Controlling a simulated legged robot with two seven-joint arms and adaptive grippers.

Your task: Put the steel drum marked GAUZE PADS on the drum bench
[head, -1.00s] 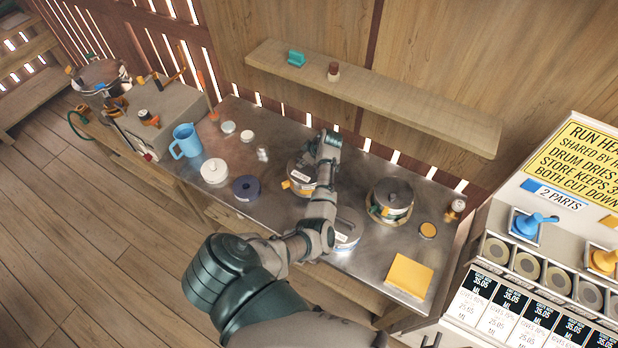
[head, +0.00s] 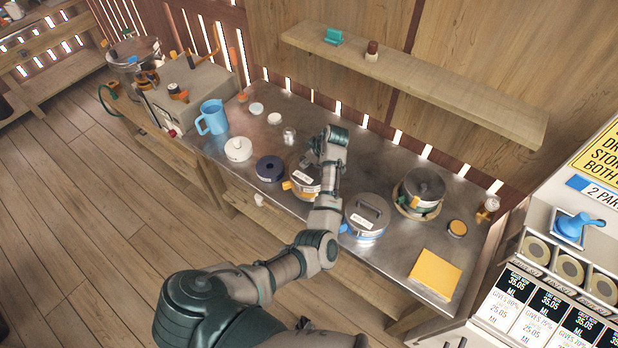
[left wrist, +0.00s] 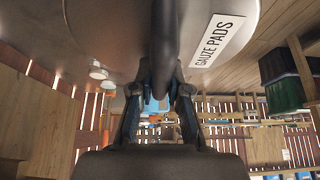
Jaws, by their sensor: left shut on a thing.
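In the head view the same drum (head: 303,187) shows under my left gripper (head: 322,160), partly hidden by my arm, with a label and an orange clip. It is over the steel-topped bench (head: 385,262); whether it touches the top I cannot tell. I cannot tell which surface is the drum bench. My right gripper is not in view.
A second drum (head: 367,214) stands right of my forearm, and a third drum (head: 422,190) farther right. A dark blue ring (head: 270,168), white lidded pot (head: 238,149) and blue jug (head: 212,118) stand left. A yellow pad (head: 435,274) lies near the front right. A shelf (head: 420,78) hangs behind.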

